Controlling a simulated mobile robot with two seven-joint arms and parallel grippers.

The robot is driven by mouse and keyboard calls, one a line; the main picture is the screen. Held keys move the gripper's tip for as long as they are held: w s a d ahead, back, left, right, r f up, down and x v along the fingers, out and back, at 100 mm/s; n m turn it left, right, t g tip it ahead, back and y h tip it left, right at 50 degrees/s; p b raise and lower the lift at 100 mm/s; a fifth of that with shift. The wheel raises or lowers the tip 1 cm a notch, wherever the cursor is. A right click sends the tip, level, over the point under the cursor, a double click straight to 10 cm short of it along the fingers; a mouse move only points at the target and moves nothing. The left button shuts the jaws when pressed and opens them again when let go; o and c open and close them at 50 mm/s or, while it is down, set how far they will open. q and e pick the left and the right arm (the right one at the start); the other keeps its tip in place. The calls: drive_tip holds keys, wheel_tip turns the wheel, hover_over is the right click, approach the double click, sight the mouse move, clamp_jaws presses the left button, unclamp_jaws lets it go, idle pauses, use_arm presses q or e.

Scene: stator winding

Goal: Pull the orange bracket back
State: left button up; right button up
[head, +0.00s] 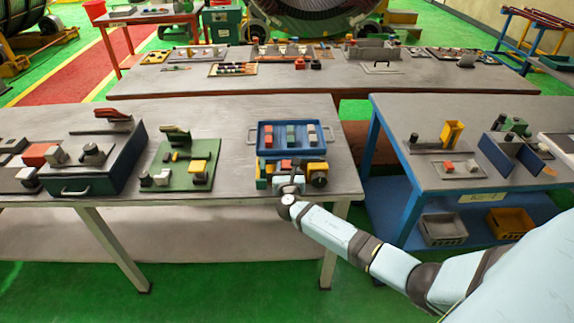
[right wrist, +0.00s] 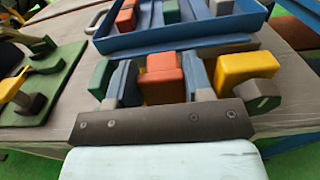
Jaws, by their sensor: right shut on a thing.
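The orange bracket (right wrist: 165,76) shows in the right wrist view as a block between the two fingers of my right gripper (right wrist: 161,88). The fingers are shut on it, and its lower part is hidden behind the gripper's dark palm. In the head view my right gripper (head: 289,182) is at the front right edge of the left table, in front of the blue tray, and covers most of the bracket. A yellow block (right wrist: 245,70) stands close to the right of the gripper, and a green piece (right wrist: 100,79) is close on its left. My left gripper is not in view.
The blue tray (head: 259,143) with several coloured blocks lies just behind the gripper. A green board (head: 205,151) with small parts is to its left on the grey table (head: 235,115). A gap separates this table from the blue-legged table (head: 390,120) on the right.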

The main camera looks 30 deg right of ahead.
drive_tip(key=shift+f, duration=0.1)
drive_tip(key=o, duration=1.1)
drive_tip(key=shift+o, duration=0.9)
drive_tip(key=b+v, duration=0.1)
drive_tip(key=v, duration=1.3)
drive_tip(key=shift+d, duration=0.1)
